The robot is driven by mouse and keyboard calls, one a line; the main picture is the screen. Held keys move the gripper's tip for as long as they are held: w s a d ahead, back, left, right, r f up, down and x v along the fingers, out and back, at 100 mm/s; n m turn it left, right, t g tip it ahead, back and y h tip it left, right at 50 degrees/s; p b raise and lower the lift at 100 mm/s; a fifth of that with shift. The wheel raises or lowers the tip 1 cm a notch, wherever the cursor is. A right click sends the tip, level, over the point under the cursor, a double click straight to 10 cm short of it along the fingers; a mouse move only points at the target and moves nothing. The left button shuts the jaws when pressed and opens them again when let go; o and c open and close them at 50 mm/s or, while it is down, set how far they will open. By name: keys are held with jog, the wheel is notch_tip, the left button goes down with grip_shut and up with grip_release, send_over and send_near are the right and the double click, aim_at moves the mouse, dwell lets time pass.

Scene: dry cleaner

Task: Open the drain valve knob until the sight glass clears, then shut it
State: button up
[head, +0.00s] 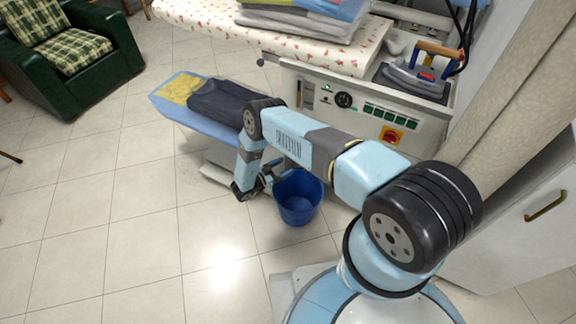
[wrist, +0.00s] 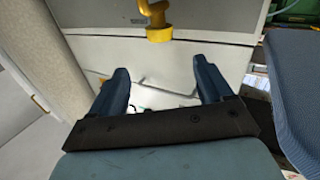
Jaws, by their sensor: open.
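A yellow pipe fitting (wrist: 157,18) with a thicker lower end sticks out from the grey machine front at the top of the wrist view. It may be the drain valve, but I cannot make out a separate knob. My gripper (wrist: 163,85) is open and empty, its two dark blue fingers apart below the fitting and not touching it. In the head view my gripper (head: 268,180) is small, low beside the blue bucket (head: 298,198). A narrow upright slot (head: 302,93) on the machine's panel may be the sight glass; its contents are too small to tell.
The ironing machine (head: 345,125) carries a gauge, green buttons and an iron (head: 418,78). A blue padded board (head: 180,112) juts out left, and a blue pad (wrist: 298,90) fills the wrist view's right side. A green armchair (head: 70,50) stands far left.

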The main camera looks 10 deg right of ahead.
jog(key=s+d+n+t+y, duration=0.7)
jog(key=s+d+t+y, duration=0.1)
jog(key=d+t+y, duration=0.15)
jog(key=shift+y, duration=0.25)
jog(key=x, duration=1.3)
jog(key=shift+w+a+f, duration=0.2)
jog(key=shift+w+f, duration=0.1)
jog(key=shift+w, duration=0.15)
jog(key=c, duration=1)
